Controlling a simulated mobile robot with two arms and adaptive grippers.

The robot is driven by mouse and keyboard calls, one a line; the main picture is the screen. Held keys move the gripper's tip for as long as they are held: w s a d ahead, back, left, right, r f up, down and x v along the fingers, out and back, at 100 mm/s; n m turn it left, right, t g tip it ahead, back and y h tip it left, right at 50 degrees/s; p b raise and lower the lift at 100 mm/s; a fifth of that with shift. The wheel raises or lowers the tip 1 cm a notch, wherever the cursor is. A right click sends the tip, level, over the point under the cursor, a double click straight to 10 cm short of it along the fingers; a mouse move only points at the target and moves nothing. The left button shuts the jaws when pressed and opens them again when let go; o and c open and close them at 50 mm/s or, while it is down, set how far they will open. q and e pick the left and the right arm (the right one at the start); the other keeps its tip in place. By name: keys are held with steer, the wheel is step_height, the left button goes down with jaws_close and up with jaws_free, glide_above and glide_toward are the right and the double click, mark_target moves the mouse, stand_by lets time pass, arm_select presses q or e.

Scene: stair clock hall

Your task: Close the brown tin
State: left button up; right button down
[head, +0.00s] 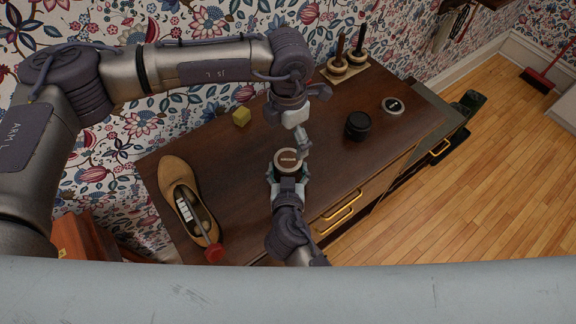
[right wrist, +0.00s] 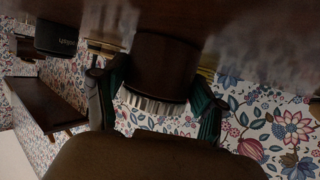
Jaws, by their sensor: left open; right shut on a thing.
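The brown tin (head: 288,157) stands near the front edge of the dresser, its round brown top with pale lettering facing up. I cannot tell whether that top is a lid fully seated. My right gripper (head: 288,178) is shut around the tin's side from the front. In the right wrist view the tin (right wrist: 164,66) sits between the fingers (right wrist: 160,95), with a barcode strip on it. My left gripper (head: 302,140) is open, pointing down just above and behind the tin's top; contact is unclear.
Brushes on a wooden stand (head: 345,68) are at the back. Bare wood lies left of the tin.

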mark_target(288, 159)
stand_by(0.4)
arm_select(q)
steer(key=shift+f, duration=4)
steer(key=shift+c, duration=0.4)
steer(key=c, duration=1.2)
steer(key=shift+a+m, duration=0.1)
steer(key=shift+m, duration=0.7)
steer(key=o, duration=1.4)
steer(key=shift+c, duration=0.2)
step_height(288, 159, up, 12)
